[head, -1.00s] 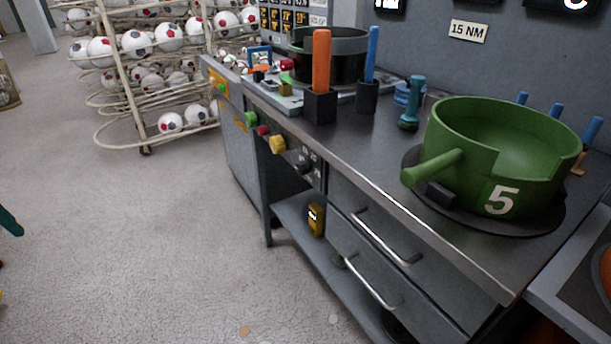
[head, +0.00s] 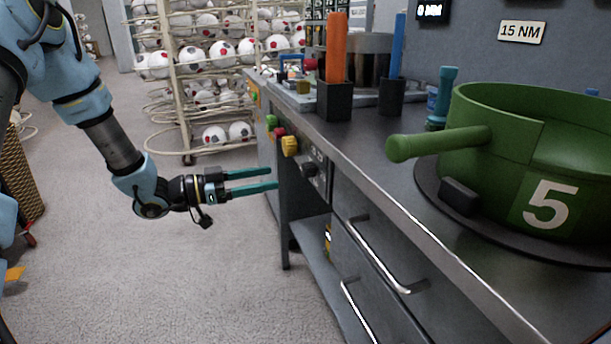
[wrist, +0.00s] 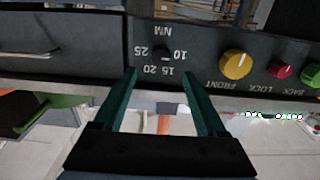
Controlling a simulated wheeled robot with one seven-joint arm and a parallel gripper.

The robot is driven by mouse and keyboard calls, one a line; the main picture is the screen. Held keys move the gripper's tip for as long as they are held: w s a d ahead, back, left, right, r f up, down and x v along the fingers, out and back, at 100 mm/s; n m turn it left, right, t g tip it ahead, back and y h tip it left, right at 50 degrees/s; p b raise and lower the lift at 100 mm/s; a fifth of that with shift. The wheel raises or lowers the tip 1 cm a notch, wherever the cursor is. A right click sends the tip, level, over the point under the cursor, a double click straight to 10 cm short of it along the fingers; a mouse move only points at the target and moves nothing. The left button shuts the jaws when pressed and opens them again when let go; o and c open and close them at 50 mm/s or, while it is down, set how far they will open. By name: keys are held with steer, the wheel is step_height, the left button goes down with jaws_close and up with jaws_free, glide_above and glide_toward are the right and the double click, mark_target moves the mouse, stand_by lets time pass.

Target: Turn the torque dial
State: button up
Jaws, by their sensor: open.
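The torque dial is a small black knob (wrist: 163,54) on the dark front panel, ringed by white marks 10, 15, 20, 25 and NM. The wrist view shows these upside down; I cannot tell which mark the knob points at. In the head view the dial (head: 308,170) sits right of the yellow knob. My gripper (head: 274,178) has two long green fingers, open and empty. It points at the panel, just left of the dial in the head view. In the wrist view the dial lies ahead, between the directions of the fingertips (wrist: 159,73), with no visible contact.
A yellow knob (wrist: 236,65) and a red knob (wrist: 281,71) are near the dial. A drawer handle (head: 377,254) sticks out below the counter. A green pot (head: 540,130) marked 5 stands on top, and a wall sign (head: 521,33) reads 15 NM.

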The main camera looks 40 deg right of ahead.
mark_target(303, 171)
steer(key=x, duration=0.9)
steer(key=shift+d, duration=0.2)
jaws_close()
